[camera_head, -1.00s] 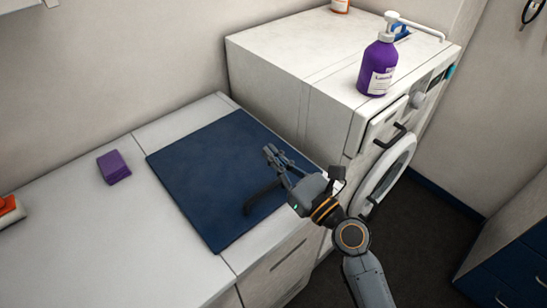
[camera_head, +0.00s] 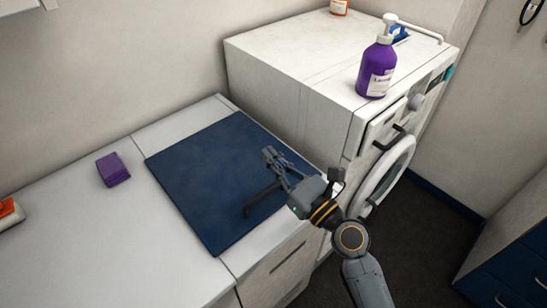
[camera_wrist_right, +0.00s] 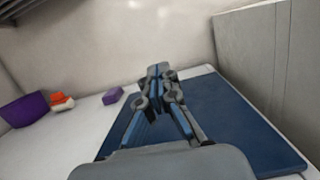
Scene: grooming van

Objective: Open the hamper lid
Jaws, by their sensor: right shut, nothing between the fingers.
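The hamper lid is most likely the dark blue square panel (camera_head: 205,175), which lies flat in the white counter and looks closed. It also fills the lower right of the wrist view (camera_wrist_right: 240,120). A dark bar handle (camera_head: 260,198) shows near its front edge, partly behind my gripper. My right gripper (camera_head: 269,154) is shut and empty, with its fingers above the right part of the panel, beyond the handle in the picture. It also shows in the wrist view (camera_wrist_right: 159,72). Whether it touches the panel or handle is unclear. My left gripper is out of view.
A white washer (camera_head: 290,75) stands right of the panel, with a purple pump bottle (camera_head: 377,72) on top. A purple block (camera_head: 113,170) lies on the counter to the left. A wall stands behind.

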